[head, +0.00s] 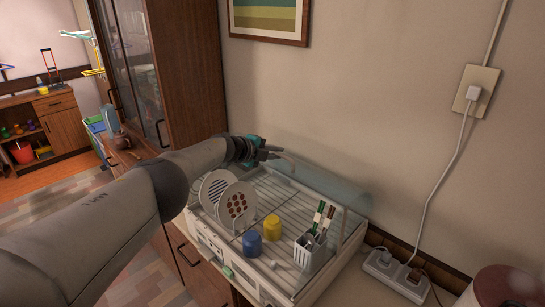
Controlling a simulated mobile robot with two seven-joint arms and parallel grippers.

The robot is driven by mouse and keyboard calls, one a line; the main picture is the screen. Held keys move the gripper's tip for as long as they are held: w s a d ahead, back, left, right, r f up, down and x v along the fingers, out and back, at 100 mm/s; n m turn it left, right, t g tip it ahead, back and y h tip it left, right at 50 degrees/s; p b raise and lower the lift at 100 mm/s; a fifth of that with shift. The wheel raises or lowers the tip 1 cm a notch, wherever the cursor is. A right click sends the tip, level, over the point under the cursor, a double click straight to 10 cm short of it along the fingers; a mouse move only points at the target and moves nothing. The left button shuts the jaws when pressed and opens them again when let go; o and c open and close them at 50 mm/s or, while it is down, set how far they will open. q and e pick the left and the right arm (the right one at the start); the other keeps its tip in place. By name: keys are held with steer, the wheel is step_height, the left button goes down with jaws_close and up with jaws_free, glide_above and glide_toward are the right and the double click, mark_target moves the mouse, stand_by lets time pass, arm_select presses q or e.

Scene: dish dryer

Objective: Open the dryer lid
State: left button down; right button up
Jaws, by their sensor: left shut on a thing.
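The dish dryer (211,237) is a white box on the counter with a wire rack inside. Its clear bluish curved lid (335,186) sits back along the wall side, and the front of the rack is uncovered. My left gripper (277,152) is at the far left end of the lid, shut on what looks like its edge or handle. The exact contact is small and hard to see. My right gripper is not in view.
In the rack are two plates (238,206), a blue cup (252,243), a yellow cup (272,227) and a utensil holder (309,253). A power strip (392,272) lies right of the dryer. A tall wooden cabinet (190,65) stands behind my left arm.

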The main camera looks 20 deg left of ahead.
arm_select(q)
steer(key=shift+d+f, duration=0.15)
steer(key=shift+f, duration=0.05)
steer(key=c, duration=1.2)
jaws_free()
steer(key=shift+o, duration=0.2)
steer(key=shift+r, duration=0.2)
steer(key=p+v, duration=0.2)
steer(key=p, duration=0.3)
steer(key=shift+s+a+r, duration=0.15)
steer(key=shift+a+r, duration=0.1)
steer(key=shift+r, duration=0.1)
steer(key=p+v, duration=0.1)
steer(key=v, duration=1.1)
steer(key=shift+s, duration=0.3)
steer(key=shift+d+f, duration=0.1)
steer(key=shift+d, duration=0.05)
